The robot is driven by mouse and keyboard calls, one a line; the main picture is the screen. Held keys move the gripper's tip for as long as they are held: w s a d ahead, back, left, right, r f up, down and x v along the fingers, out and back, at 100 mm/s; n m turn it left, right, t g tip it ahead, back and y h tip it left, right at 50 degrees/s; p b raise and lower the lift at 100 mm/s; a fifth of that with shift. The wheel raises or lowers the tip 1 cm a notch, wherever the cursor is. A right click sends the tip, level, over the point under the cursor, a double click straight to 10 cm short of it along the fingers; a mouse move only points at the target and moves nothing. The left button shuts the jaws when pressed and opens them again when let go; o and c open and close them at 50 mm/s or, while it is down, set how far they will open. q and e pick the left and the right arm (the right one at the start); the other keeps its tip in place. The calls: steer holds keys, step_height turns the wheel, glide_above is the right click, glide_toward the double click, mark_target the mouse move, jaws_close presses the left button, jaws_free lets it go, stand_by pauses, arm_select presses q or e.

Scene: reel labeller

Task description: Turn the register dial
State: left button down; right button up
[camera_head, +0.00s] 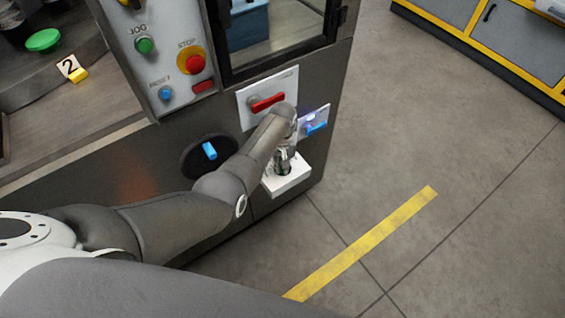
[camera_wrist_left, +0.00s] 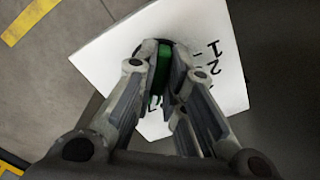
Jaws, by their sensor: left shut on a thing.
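The register dial has a white plate (camera_head: 293,182) on the low right front of the dark machine. In the left wrist view, the plate (camera_wrist_left: 115,48) carries black numerals, partly hidden by my fingers. A green knob (camera_wrist_left: 163,65) stands at its middle. My left gripper (camera_head: 284,163) is at the dial, and in the left wrist view its fingers (camera_wrist_left: 164,68) are shut on the green knob from both sides. The knob is hidden behind the gripper in the head view. My right gripper is not in view.
Just above the dial are a red handle (camera_head: 267,102) on a white plate and a small panel with a blue part (camera_head: 317,127). A round black dial with a blue knob (camera_head: 209,150) is to the left. Buttons, including a red stop (camera_head: 194,64), sit higher. Open floor lies right.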

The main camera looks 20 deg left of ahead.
arm_select(q)
steer(key=c, duration=1.5)
jaws_free()
step_height(320, 180, up, 12)
